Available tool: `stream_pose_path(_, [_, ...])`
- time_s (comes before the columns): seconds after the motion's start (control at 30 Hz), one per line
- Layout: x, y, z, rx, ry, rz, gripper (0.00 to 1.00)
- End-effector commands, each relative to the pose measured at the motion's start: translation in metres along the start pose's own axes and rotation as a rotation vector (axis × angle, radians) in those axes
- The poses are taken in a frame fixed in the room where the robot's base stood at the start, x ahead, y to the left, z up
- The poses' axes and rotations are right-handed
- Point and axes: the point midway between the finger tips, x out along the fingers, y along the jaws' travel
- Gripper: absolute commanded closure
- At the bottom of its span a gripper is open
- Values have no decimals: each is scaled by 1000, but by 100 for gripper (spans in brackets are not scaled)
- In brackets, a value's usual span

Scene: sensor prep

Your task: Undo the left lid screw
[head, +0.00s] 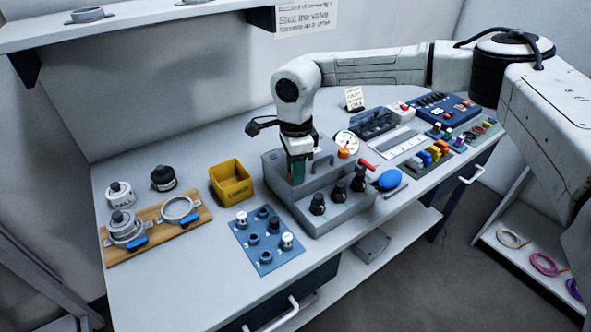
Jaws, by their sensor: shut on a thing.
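My gripper (297,158) points down over the left part of the grey box (272,163) at the middle of the bench. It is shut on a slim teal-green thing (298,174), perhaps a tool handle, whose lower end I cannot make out. The box's top carries a small grey handle (322,160) just right of my gripper. The left lid screw is not discernible; my gripper and the teal thing cover that area. I cannot tell whether the held thing touches a screw.
Beside the box stand a yellow bin (231,182) and a blue plate with fittings (268,240). A wooden board (150,243) with clamps lies at the left. A gauge (346,142), an orange knob (343,154) and black knobs (318,203) crowd the box. Bare bench lies behind the bin.

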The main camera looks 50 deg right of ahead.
Motion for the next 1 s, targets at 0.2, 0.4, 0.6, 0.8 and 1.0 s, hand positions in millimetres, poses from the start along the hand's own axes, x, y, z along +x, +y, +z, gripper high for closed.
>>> stream_pose_path(0.2, [0, -1, 0, -206, 1, -3, 100])
stream_pose_path(0.4, [0, -1, 0, -391, 1, -3, 100])
stream_pose_path(0.6, [-1, -1, 0, -554, 0, -3, 100])
stream_pose_path(0.8, [-1, -1, 0, -673, 0, -4, 100])
stream_pose_path(1.0, [-1, -1, 0, -744, 1, -4, 100])
